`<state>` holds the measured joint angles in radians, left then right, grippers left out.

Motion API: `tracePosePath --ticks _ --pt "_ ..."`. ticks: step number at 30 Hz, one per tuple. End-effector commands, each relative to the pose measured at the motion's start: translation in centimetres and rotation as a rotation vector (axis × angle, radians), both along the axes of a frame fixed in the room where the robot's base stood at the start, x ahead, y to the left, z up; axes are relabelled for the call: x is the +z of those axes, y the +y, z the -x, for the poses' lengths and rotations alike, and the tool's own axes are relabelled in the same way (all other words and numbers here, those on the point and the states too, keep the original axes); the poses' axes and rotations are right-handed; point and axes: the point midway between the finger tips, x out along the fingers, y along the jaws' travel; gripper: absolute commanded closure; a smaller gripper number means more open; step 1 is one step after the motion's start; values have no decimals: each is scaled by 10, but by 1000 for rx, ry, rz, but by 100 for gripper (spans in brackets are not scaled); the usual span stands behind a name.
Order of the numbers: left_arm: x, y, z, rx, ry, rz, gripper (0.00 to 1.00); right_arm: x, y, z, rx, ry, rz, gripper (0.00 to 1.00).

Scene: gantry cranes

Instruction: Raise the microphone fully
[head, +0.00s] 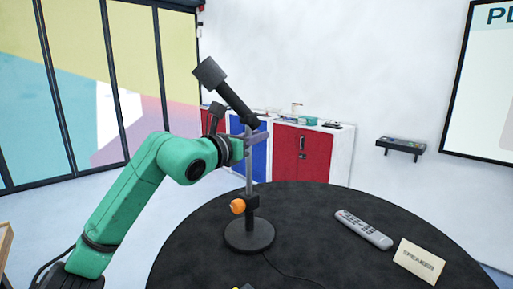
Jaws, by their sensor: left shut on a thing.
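The microphone (234,102) is black with a square grey head at its upper left end, and it tilts up to the left from the top of its stand. The stand has a grey upright pole (249,172), an orange knob (238,206) low on its left side, and a round black base (249,236) on the table. My left gripper (254,138), on the green arm, is shut around the top of the pole, just below the microphone. The fingers partly hide the pole there.
The round black table (190,258) also holds a grey remote (364,229) and a sign reading "SPEAKER" (419,261) to the right. A cable runs from the base towards the front. Red and blue cabinets (301,153) stand behind, and a small wall shelf (401,146) is at the right.

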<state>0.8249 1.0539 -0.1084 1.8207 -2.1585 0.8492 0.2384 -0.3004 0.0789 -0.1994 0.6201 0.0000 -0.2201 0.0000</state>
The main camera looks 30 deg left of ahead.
Motion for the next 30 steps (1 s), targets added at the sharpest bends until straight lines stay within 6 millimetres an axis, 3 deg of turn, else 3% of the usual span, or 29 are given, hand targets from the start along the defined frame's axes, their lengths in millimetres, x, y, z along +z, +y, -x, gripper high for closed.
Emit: tracePosePath --ticks 1,3,13,14,16,26,30 --pt "17 0 0 -1 -5 1 100 12 0 0 0 0 0 50" --pt "22 0 0 -1 -5 1 100 14 0 0 0 0 0 50" --pt "22 0 0 -1 -4 1 100 13 0 0 1 0 -1 50" --pt "22 0 0 -1 -4 1 77 13 0 0 1 0 -1 50" --pt "21 0 0 -1 -3 0 50 13 0 0 1 0 -1 50" --pt "20 0 1 -1 -2 -1 50 11 0 0 1 0 0 50" --pt "17 3 13 2 -3 -2 50 0 0 0 1 0 0 50"
